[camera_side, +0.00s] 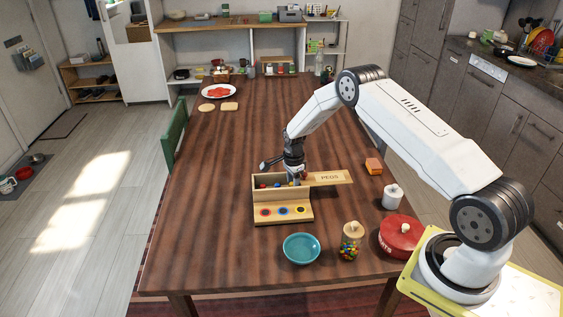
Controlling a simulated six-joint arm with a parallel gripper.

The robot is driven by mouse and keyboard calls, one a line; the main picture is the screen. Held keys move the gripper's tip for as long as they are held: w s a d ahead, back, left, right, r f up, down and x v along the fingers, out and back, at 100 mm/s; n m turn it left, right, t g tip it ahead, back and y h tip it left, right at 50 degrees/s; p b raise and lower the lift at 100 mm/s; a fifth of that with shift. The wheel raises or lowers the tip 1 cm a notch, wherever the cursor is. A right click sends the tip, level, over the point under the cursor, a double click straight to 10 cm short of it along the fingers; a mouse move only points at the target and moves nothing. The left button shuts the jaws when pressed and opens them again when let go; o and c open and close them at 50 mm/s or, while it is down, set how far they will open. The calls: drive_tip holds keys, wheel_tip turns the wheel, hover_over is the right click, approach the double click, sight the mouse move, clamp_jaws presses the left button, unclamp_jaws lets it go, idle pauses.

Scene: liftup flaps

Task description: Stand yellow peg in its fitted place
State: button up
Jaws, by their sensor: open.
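My gripper (294,180) points down over the right part of a wooden peg box (256,200) and is open. Its fingers reach to the box opening and partly hide the inside. A few small coloured pegs, red and blue among them, show in the box. I cannot make out the yellow peg for certain; it may be behind the fingers. The box's front ledge (275,221) has a row of ringed round places in different colours. A wooden lid marked PEGS (333,177) sticks out to the right of the box, next to my gripper.
A teal bowl (301,248), a jar of coloured sweets (350,242), a red lidded pot (400,236), a white jar (392,197) and an orange block (374,166) stand in front and to the right. The table (205,220) is clear to the left.

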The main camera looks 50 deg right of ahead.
sight(291, 185)
wheel_tip(291, 185, up, 11)
idle(0.5)
drive_tip(key=shift+f, duration=0.1)
idle(0.4)
drive_tip(key=s+a+r+n+t, duration=0.1)
drive_tip(key=s+a+r+n, duration=0.8)
drive_tip(key=a+n, duration=0.35)
drive_tip(key=s+a+n, duration=0.3)
drive_tip(key=s+n, duration=0.2)
drive_tip(key=s, duration=0.2)
drive_tip(key=s+a+r+n+t, duration=0.1)
drive_tip(key=s+a+n, duration=0.3)
drive_tip(key=s, duration=0.3)
drive_tip(key=shift+s+a+r+n+t, duration=0.15)
drive_tip(key=shift+a+r+n+t, duration=0.1)
drive_tip(key=shift+r+n+t, duration=0.1)
